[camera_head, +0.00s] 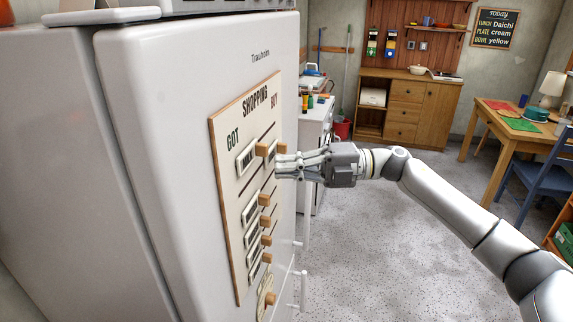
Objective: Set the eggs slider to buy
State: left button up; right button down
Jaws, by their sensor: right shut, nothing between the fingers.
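The shopping board (226,170) hangs on the front of the white fridge, seen at a steep angle, with "GOT" on its left and "BUY" on its right. Several wooden slider knobs stick out from it. One upper knob (262,150) is left of another upper knob (281,148), which is close to my fingertips. Lower knobs (265,221) stand in a column below. The row labels are too small to read, so I cannot tell which slider is eggs. My right gripper (281,167) is shut and empty, right at the board; contact is unclear. My left gripper is out of view.
The white fridge (160,130) fills the left side. A white counter (314,125) with bottles stands behind my right gripper. A wooden cabinet (408,100) is at the back wall, and a table (505,125) with a blue chair (535,180) is at right. The speckled floor between is clear.

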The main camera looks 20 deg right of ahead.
pick_arm(q)
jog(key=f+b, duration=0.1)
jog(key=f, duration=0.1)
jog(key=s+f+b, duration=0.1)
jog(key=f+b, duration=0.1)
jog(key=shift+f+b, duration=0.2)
jog(key=shift+b, duration=0.1)
pick_arm(e)
jog(key=v, duration=1)
jog(key=shift+w+f, duration=0.15)
jog(key=shift+w, duration=0.2)
